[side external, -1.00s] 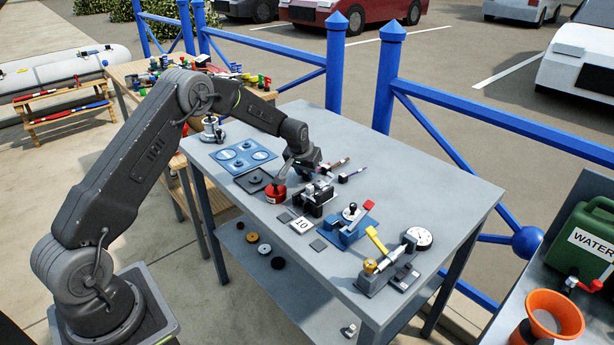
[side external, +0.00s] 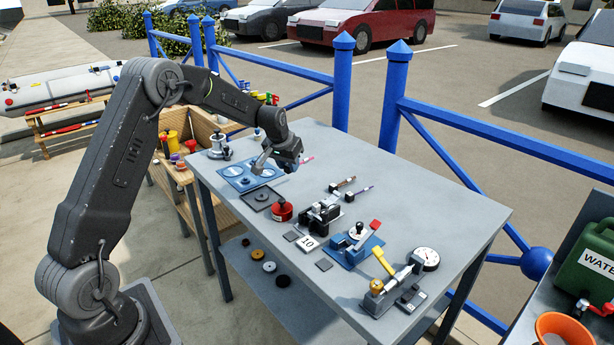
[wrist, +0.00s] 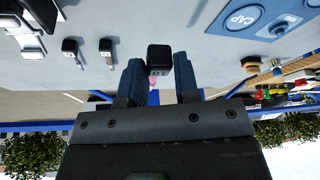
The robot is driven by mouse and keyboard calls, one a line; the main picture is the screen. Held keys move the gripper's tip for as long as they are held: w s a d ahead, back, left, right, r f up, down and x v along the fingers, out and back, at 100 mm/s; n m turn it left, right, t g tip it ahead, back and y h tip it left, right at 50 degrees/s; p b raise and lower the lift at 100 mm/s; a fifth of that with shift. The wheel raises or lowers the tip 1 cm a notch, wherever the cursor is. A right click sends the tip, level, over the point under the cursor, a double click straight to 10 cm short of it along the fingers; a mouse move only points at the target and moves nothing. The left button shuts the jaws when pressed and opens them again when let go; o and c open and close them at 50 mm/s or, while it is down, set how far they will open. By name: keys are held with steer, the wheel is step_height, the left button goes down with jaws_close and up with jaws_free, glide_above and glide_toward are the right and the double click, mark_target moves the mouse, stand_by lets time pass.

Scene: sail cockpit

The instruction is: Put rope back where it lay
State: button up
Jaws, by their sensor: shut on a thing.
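My gripper (side external: 289,163) is above the far left part of the grey table, near the blue board. In the wrist view my gripper (wrist: 158,62) is shut on a black block (wrist: 158,52) with a little pink showing behind it. I take this to be the rope. Its pink length (side external: 307,160) sticks out to the right of the gripper in the side view; the block is hidden there. Two similar black-ended pieces, one brown (side external: 346,183) and one purple (side external: 364,190), lie on the table to the right.
The blue board (side external: 250,172), a dark square tray (side external: 261,197), a red round piece (side external: 282,210) and a black fixture (side external: 320,214) stand near the gripper. A blue clamp (side external: 355,248) and a dial gauge (side external: 425,258) are further right. The table's far right is clear.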

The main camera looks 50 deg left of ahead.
mark_target(315, 178)
steer(key=w+a+r, duration=0.2)
steer(key=w+a, duration=0.1)
steer(key=a, duration=0.6)
steer(key=shift+a+r+m, duration=0.3)
steer(key=shift+r+m, duration=0.05)
steer(key=shift+m, duration=0.05)
steer(key=w+d+f, duration=0.4)
steer(key=w, duration=0.1)
steer(key=w+d+f, duration=0.2)
steer(key=w+d, duration=0.1)
steer(key=shift+w+d+f, duration=0.1)
steer(key=shift+w+f, duration=0.1)
steer(key=shift+f, duration=2.15)
steer(key=shift+f, duration=0.1)
steer(key=o, duration=1)
